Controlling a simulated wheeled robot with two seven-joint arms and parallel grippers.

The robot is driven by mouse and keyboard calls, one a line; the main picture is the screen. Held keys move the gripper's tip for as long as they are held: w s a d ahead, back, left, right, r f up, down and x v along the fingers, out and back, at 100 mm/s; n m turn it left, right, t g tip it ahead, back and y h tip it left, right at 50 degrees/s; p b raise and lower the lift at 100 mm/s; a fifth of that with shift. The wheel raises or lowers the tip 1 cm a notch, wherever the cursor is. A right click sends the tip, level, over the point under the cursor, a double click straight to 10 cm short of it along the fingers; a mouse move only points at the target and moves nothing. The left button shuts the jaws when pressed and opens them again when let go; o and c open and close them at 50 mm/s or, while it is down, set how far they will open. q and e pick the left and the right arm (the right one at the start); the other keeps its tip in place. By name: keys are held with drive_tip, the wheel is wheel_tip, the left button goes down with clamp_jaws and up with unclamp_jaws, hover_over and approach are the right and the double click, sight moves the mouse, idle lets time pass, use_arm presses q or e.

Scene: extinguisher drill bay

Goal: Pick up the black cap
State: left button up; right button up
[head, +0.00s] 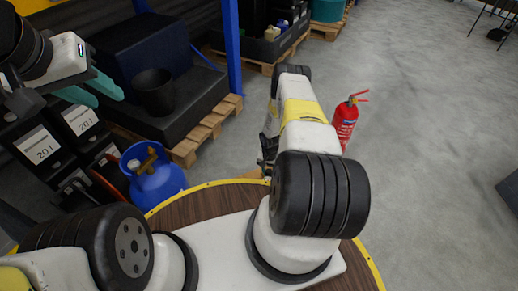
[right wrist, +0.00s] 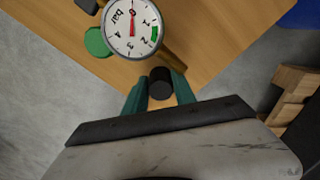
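The black cap (right wrist: 160,82) shows in the right wrist view, near the edge of a wooden surface. My right gripper (right wrist: 160,84) has its two teal fingers on either side of the cap. The cap nearly fills the gap, and I cannot tell whether the fingers press on it. In the head view the cap and right fingers are hidden behind my right arm. My left gripper (head: 92,91) is at the upper left of the head view, its teal fingers apart, with nothing between them.
A pressure gauge (right wrist: 132,28) and a green round part (right wrist: 96,42) lie beside the cap on the wooden surface (right wrist: 210,35). A blue gas cylinder (head: 154,180), black bucket (head: 155,92) and pallet (head: 205,130) stand left. A red extinguisher (head: 345,122) stands on open floor right.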

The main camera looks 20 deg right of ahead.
sight(269, 171)
clamp_jaws()
wheel_tip(269, 171, up, 10)
idle(0.6)
drive_tip(key=shift+r, duration=0.1)
